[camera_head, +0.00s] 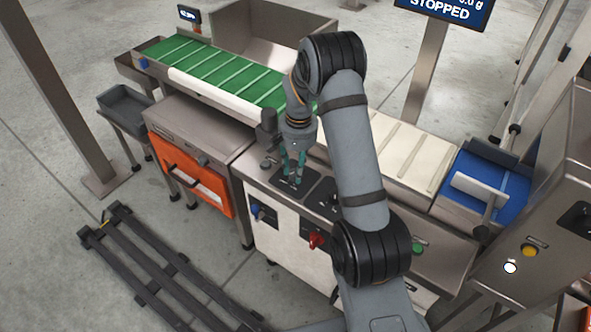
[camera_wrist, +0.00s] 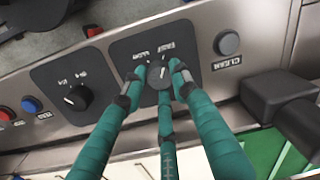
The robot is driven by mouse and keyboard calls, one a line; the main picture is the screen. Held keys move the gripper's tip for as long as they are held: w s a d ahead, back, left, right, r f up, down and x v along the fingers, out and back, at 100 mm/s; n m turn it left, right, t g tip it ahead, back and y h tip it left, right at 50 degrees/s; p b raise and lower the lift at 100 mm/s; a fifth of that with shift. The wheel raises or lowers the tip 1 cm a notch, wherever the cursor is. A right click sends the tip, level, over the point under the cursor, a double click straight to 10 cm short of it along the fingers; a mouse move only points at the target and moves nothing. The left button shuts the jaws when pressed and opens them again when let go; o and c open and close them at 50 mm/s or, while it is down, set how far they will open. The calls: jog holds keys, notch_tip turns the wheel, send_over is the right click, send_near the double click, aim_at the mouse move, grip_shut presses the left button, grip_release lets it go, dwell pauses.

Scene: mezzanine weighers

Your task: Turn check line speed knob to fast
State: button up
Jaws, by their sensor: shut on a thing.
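My gripper (camera_head: 292,167) has teal fingers and points down at the left part of the steel control top. In the wrist view, its fingertips (camera_wrist: 160,74) are shut around a small dark round knob (camera_wrist: 157,73) on a black plate (camera_wrist: 127,52). Two short labels stand by this knob; they are too small to read surely, though one looks like "FAST". The knob's pointer is partly hidden by the fingers, so I cannot tell its setting. In the head view the fingers hide the knob on its plate (camera_head: 283,184).
A second dark knob (camera_wrist: 76,97) with a white pointer sits on the neighbouring plate. A grey button (camera_wrist: 228,42) marked CLEAN is close by. Red (camera_wrist: 6,114) and blue (camera_wrist: 31,104) buttons lie farther left. A green belt (camera_head: 200,62) runs behind the control top. A screen (camera_head: 445,10) reads STOPPED.

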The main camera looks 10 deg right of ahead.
jog(key=shift+w+r, duration=0.15)
jog(key=shift+w, duration=0.05)
jog(key=o, duration=0.8)
jog(key=shift+c, duration=0.2)
jog(key=o, duration=0.4)
jog(key=shift+s, duration=0.1)
jog(key=shift+c, duration=0.2)
jog(key=r, duration=1.1)
jog(key=shift+s+d+r, duration=0.15)
jog(key=shift+d+r, duration=0.1)
jog(key=shift+r, duration=0.15)
jog(key=f, duration=1.2)
jog(key=shift+a, duration=0.2)
